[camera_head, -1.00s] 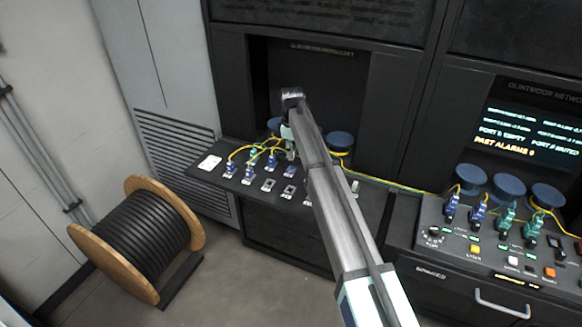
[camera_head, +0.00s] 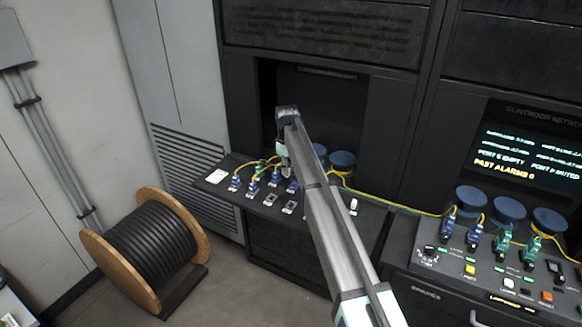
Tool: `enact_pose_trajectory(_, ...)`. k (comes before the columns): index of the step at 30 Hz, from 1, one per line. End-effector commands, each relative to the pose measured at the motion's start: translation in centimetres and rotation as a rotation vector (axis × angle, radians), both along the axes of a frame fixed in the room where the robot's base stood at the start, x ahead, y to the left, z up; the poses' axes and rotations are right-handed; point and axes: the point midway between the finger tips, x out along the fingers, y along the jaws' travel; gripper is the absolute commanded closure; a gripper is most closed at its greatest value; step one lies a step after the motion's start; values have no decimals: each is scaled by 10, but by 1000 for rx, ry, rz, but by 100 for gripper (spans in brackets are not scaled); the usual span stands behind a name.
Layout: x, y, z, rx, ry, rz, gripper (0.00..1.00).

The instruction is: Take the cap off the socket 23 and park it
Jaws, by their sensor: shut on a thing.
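My gripper (camera_head: 285,167) is small in view, low over the back of the left sloped panel (camera_head: 245,188). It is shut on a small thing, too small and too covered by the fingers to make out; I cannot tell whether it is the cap. Blue connectors (camera_head: 235,183) with yellow cables stand on the panel to the left of my gripper. A blue piece (camera_head: 292,187) is just below and right of it. Grey square sockets (camera_head: 270,200) lie in front. A small white piece (camera_head: 354,205) stands at the panel's right. Number 23 is not readable, and my arm hides part of the panel.
Blue round spools (camera_head: 342,160) stand behind the panel. A yellow cable (camera_head: 395,206) runs right to a second panel (camera_head: 470,252) with connectors and buttons. A large cable drum (camera_head: 150,250) stands on the floor at left. The recess behind my gripper is dark.

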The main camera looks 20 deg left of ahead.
Motion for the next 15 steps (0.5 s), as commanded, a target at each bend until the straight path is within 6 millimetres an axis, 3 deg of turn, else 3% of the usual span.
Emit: enact_pose_trajectory(15, -41, 27, 0, 0, 0, 1, 100)
